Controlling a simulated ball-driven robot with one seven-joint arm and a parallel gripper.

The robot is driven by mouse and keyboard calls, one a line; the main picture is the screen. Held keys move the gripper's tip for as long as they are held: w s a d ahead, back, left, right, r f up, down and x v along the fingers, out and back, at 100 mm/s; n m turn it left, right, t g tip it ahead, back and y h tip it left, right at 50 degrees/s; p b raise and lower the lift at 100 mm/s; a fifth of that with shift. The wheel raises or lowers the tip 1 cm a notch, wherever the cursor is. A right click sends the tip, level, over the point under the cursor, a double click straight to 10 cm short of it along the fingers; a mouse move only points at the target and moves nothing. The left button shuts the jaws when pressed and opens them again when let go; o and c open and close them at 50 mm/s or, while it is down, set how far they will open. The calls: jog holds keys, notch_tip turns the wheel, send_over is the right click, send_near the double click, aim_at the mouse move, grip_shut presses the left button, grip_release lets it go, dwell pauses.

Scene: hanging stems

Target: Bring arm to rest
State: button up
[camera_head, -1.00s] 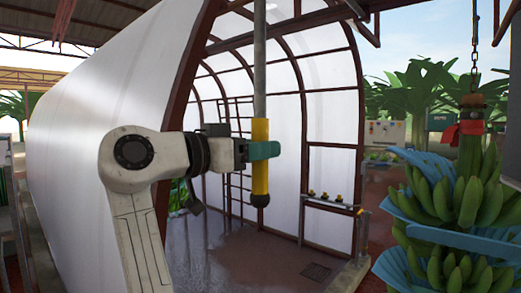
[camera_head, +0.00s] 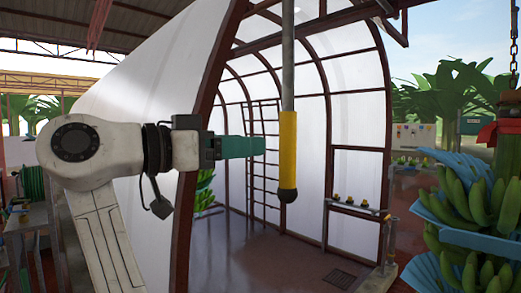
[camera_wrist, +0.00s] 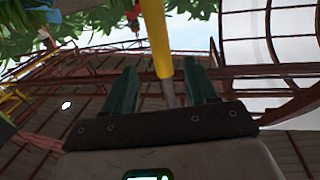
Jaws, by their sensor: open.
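My gripper (camera_head: 262,145) has teal fingers and points right, toward the yellow grip (camera_head: 288,150) of a hanging grey pole (camera_head: 288,60). In the head view a small gap separates the fingertips from the grip. The pole hangs upright with a dark rounded end. In the wrist view my gripper (camera_wrist: 158,66) is open, its two fingers spread apart. The yellow grip (camera_wrist: 155,35) and grey pole show between and beyond them there. My arm is stretched out at the left of the head view, bent at a white joint.
A banana bunch (camera_head: 465,195) with blue sheets hangs from a chain at the right. A white-walled, arched frame (camera_head: 225,110) stands behind the pole. A low rack (camera_head: 358,210) stands inside it. A bench (camera_head: 30,225) is at the far left. The floor below the pole is clear.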

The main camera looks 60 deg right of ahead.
jog(key=shift+w+a, duration=0.25)
jog(key=shift+a, duration=0.3)
jog(key=w+d+f+n+t, duration=0.1)
jog(key=d+f+n+t, duration=0.15)
jog(key=f, duration=0.45)
jog(key=w+d+f+n+t+y, duration=0.1)
jog(key=w+f+n+t, duration=0.1)
jog(key=f+n, duration=0.35)
jog(key=w+d+f+n+t, duration=0.1)
jog(key=f+t, duration=0.1)
jog(key=f, duration=0.6)
notch_tip(320, 180, down, 20)
jog(key=s+n+t+y, duration=0.2)
jog(key=n+t+y, duration=0.1)
jog(key=n+y, duration=0.25)
jog(key=s+a+f+n+y, duration=0.25)
jog(key=s+f, duration=0.25)
jog(key=f, duration=0.3)
jog(key=s+a+f+n+y, duration=0.2)
jog(key=s+a+f+n, duration=0.15)
jog(key=f, duration=0.45)
jog(key=s+a+f+n+y, duration=0.1)
jog(key=s+a+f+y, duration=0.1)
jog(key=s, duration=0.4)
jog(key=s+a+f+n+y, duration=0.1)
jog(key=s+a+f+y, duration=0.2)
jog(key=s+a+f, duration=0.2)
jog(key=shift+s+f+g, duration=0.45)
jog(key=shift+s+f, duration=0.15)
jog(key=shift+s, duration=0.45)
